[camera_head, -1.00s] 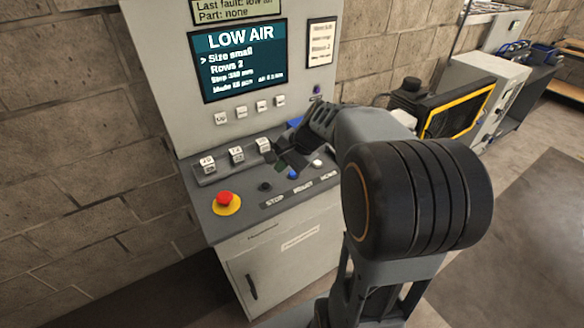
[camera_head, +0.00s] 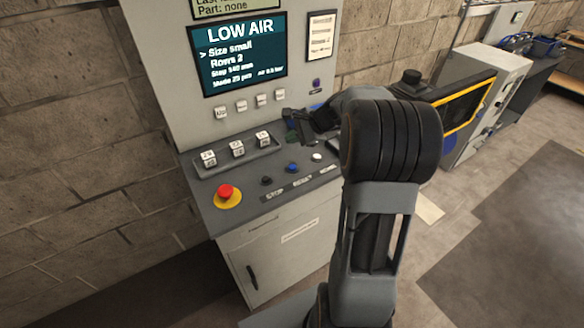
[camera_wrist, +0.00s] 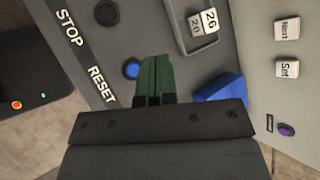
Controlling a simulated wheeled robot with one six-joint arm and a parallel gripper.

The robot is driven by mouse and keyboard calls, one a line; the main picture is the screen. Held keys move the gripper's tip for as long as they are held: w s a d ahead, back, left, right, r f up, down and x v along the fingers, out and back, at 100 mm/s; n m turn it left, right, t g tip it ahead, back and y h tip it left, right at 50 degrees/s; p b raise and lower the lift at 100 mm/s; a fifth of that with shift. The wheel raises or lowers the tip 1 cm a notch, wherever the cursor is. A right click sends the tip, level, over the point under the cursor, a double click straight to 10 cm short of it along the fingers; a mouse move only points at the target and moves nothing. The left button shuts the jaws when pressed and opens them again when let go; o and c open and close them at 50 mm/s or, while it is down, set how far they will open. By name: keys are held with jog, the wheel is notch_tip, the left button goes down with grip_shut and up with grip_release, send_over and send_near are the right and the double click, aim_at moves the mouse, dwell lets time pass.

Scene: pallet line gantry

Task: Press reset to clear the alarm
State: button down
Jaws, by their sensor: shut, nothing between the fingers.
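The control console (camera_head: 222,200) has a screen (camera_head: 240,55) reading LOW AIR. The blue reset button (camera_head: 292,168) sits on the sloped panel above the RESET label, between a black button (camera_head: 267,181) and a white button (camera_head: 317,157). The blue button also shows in the wrist view (camera_wrist: 131,68), just left of my fingertips. My gripper (camera_head: 297,133) is shut and empty, above the panel and behind the button row. In the wrist view its green fingers (camera_wrist: 155,75) are together, apart from the button as far as I can tell.
A red emergency stop (camera_head: 226,192) on a yellow base is at the panel's left. Number tiles (camera_head: 237,149) sit in a tray behind the buttons. A blue block (camera_wrist: 221,88) lies near my fingers. A purple button (camera_head: 316,83) is on the upright face.

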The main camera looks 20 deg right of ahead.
aim_at(293, 168)
jog(key=shift+f+b, duration=3.2)
jog(key=shift+f, duration=1)
jog(key=shift+f+b, duration=0.3)
jog(key=shift+f, duration=0.15)
jog(key=shift+f+b, duration=0.4)
jog(key=shift+f, duration=0.05)
jog(key=shift+r, duration=0.2)
jog(key=shift+r+p, duration=0.75)
jog(key=shift+p, duration=0.05)
notch_tip(293, 168, up, 5)
jog(key=p, duration=0.4)
